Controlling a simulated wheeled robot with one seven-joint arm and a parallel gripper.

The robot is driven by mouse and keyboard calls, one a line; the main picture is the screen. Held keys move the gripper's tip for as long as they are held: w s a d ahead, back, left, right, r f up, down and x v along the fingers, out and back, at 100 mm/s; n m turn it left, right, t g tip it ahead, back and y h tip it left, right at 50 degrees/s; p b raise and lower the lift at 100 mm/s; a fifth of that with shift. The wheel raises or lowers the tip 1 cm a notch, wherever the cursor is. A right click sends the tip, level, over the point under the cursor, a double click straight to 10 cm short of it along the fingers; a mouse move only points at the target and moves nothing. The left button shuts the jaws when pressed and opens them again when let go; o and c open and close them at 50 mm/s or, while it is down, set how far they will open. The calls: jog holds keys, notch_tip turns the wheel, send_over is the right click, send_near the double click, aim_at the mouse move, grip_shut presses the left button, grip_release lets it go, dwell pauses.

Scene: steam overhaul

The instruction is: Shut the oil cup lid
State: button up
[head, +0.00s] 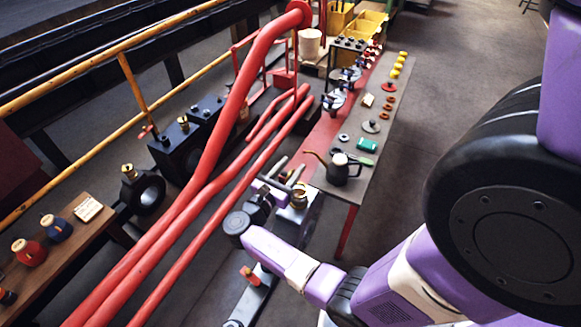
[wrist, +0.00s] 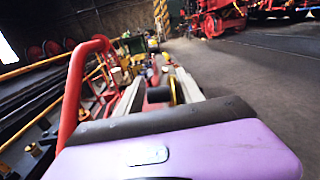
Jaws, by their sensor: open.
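My gripper (head: 286,168) is open, its two pale fingers apart and pointing away from me. Its fingers also show in the wrist view (wrist: 157,82), with no object clearly held between them. A brass oil cup (head: 299,197) stands on a grey cylindrical part, just right of and below the gripper in the head view. A yellowish piece (wrist: 173,91) shows beside the right finger in the wrist view; I cannot tell if it is this cup. The lid is too small to make out, and its angle cannot be told. Other brass cups stand further left (head: 129,172) and (head: 183,123).
Long red pipes (head: 205,196) run close along the left of the gripper. A grey bench (head: 345,190) to the right holds a dark oil can (head: 341,170) and several small parts. A wooden bench (head: 62,243) is at far left. The floor (head: 440,100) right of the bench is clear.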

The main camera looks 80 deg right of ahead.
grip_shut()
jog(key=shift+s+a+r+m, duration=0.1)
jog(key=shift+s+m, duration=0.3)
jog(key=shift+m, duration=0.8)
dwell(0.6)
jog(key=shift+s+a+m, duration=0.1)
jog(key=shift+s+m, duration=0.2)
jog(key=shift+m, duration=0.45)
jog(key=shift+s+a+m, duration=0.1)
jog(key=shift+s+m, duration=0.15)
jog(key=shift+m, duration=0.5)
jog(key=shift+s+a+f+m+t+b, duration=0.1)
jog(key=shift+s+f+m+t+b, duration=0.15)
jog(key=shift+m+b, duration=0.45)
jog(key=shift+s+f+m+b, duration=0.1)
jog(key=shift+s+m+b, duration=0.2)
jog(key=shift+m, duration=0.65)
jog(key=shift+s+a+f+m+t+b, duration=0.15)
jog(key=shift+s+m+b, duration=0.25)
jog(key=shift+m, duration=0.45)
dwell(1.8)
